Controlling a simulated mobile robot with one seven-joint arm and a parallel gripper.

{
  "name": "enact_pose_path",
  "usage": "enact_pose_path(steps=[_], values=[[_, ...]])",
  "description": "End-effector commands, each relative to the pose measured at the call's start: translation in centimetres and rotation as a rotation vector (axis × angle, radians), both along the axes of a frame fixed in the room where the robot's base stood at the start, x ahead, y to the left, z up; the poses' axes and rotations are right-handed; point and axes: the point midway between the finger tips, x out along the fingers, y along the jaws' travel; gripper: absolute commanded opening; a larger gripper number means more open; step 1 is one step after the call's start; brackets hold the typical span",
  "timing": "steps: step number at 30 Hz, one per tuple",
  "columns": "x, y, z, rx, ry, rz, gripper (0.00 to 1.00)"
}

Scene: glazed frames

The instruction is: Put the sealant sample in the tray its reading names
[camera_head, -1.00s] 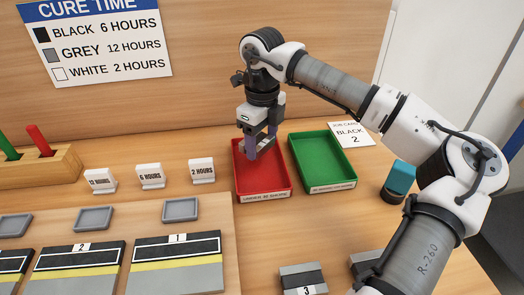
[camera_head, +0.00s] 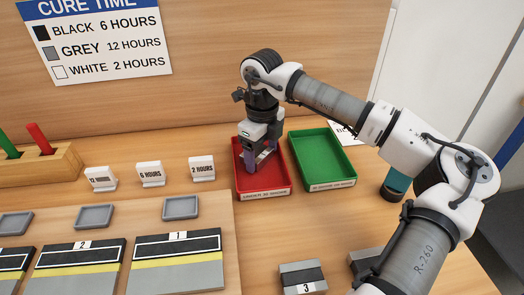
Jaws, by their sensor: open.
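My gripper (camera_head: 257,165) points down inside the red tray (camera_head: 277,192), with its jaws open. The fingertips are low, near the tray floor, and I cannot tell whether a sample lies between or under them. The red tray's front label appears to begin with "UNDER"; the rest is too small to read surely. The green tray (camera_head: 325,160) stands just right of it and looks empty. Panels marked 1 (camera_head: 178,268) and 2 (camera_head: 78,272) lie at the front left, each with a black band and a yellow strip. A grey-and-black block marked 3 (camera_head: 302,277) lies at the front.
The wall chart (camera_head: 100,45) reads black 6 hours, grey 12, white 2. White markers read 12 hours (camera_head: 101,179), 6 hours (camera_head: 150,173) and 2 hours (camera_head: 201,168). Small grey dishes (camera_head: 180,207) sit behind the panels. A teal-and-black object (camera_head: 396,184) stands right, near my arm.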

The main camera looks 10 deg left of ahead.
Motion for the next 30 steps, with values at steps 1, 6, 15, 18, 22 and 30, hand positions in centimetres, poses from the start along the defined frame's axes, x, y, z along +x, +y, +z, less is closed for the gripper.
enact_pose_path(steps=[1, 6, 15, 18, 22, 30], values=[[0.0, 0.0, 0.1, 0.0, 0.0, 0.0, 0.72], [0.1, 0.0, 1.5, -0.001, -0.004, 0.0, 0.72], [0.1, 0.0, 7.9, -0.001, -0.004, -0.002, 0.72], [0.0, 0.0, 9.8, -0.001, -0.003, -0.001, 0.72], [0.1, 0.0, 11.4, -0.001, -0.002, -0.001, 0.72], [0.0, 0.0, 12.4, 0.0, 0.0, 0.0, 0.72]])
